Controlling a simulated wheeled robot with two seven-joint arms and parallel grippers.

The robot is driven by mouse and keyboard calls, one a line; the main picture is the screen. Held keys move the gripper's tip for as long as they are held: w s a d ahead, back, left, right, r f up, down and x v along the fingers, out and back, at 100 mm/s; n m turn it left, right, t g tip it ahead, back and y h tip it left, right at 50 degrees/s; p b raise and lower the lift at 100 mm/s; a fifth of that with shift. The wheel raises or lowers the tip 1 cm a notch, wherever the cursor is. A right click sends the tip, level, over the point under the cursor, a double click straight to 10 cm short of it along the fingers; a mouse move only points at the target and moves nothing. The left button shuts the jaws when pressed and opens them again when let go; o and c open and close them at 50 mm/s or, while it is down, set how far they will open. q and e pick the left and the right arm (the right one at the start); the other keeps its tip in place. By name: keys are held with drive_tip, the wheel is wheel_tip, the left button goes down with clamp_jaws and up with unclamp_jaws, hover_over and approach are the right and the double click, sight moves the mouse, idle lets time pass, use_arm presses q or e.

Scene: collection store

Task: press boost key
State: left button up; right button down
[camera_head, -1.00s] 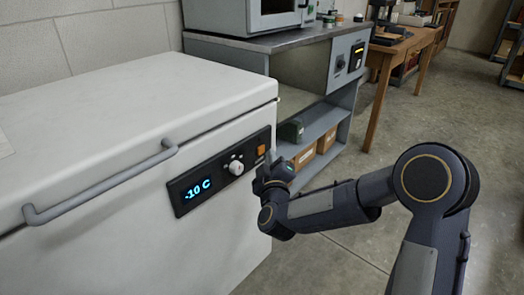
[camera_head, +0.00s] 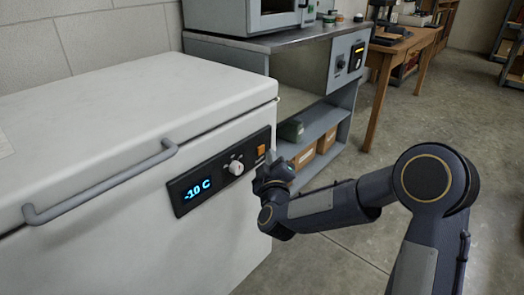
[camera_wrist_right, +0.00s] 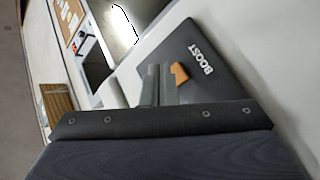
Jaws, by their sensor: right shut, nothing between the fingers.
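The boost key is a small orange key (camera_head: 261,150) at the right end of the black control panel (camera_head: 208,196) on the white chest freezer (camera_head: 238,228). In the right wrist view the orange key (camera_wrist_right: 179,74) shows partly behind my fingers, beside the white word BOOST (camera_wrist_right: 201,58). My right gripper (camera_head: 266,172) is shut and empty, just in front of the panel's right end. Its fingertips (camera_wrist_right: 160,82) are close to the key; I cannot tell whether they touch it. My left gripper is not in view.
The panel also has a lit display (camera_head: 197,190) reading -10 C and a white round knob (camera_head: 236,168). A grey handle (camera_head: 100,186) juts from the freezer front. A grey bench (camera_head: 300,50) with a shelf stands behind.

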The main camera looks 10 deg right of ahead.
drive_tip(key=shift+w+a, duration=0.1)
idle(0.3)
drive_tip(key=shift+w+a, duration=0.15)
drive_tip(key=shift+w, duration=0.1)
drive_tip(key=shift+w+a, duration=0.3)
drive_tip(key=shift+w, duration=0.05)
idle(0.8)
drive_tip(key=shift+s+d, duration=0.55)
drive_tip(key=shift+s, duration=0.15)
drive_tip(key=s+d, duration=0.1)
drive_tip(key=s, duration=0.1)
drive_tip(key=s+d, duration=0.2)
drive_tip(key=shift+b, duration=0.4)
idle(0.7)
